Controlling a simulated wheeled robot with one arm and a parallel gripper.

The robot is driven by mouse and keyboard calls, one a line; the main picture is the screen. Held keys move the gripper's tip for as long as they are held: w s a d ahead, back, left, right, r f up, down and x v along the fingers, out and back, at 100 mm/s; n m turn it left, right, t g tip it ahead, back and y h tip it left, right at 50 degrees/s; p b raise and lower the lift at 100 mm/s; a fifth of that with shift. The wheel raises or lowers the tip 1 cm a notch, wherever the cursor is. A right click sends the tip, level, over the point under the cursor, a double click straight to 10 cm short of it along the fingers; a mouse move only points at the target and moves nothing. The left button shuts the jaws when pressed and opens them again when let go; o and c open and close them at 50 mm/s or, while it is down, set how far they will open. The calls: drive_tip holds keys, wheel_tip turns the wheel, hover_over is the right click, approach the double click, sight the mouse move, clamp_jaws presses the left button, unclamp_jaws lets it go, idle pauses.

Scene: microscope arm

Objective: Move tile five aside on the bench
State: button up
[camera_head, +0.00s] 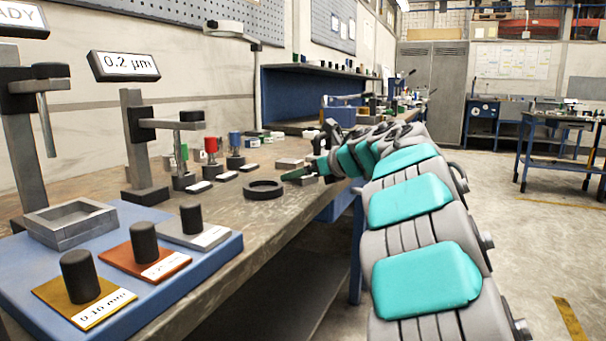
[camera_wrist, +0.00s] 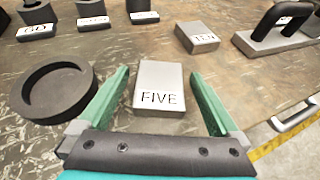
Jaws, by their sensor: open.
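Tile five, a grey block marked FIVE (camera_wrist: 159,82), lies flat on the bench (camera_wrist: 120,50) in the wrist view. My gripper (camera_wrist: 162,78) is open, with one green finger on each side of the tile.
A dark ring (camera_wrist: 52,92) lies left of the tile. A block marked TEN (camera_wrist: 197,37) is behind it to the right, near a plate with a black handle (camera_wrist: 278,28). Labelled holders (camera_wrist: 92,14) stand at the back left. The bench's front edge is to the right.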

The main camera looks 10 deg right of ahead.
drive_tip(key=v, duration=1.2)
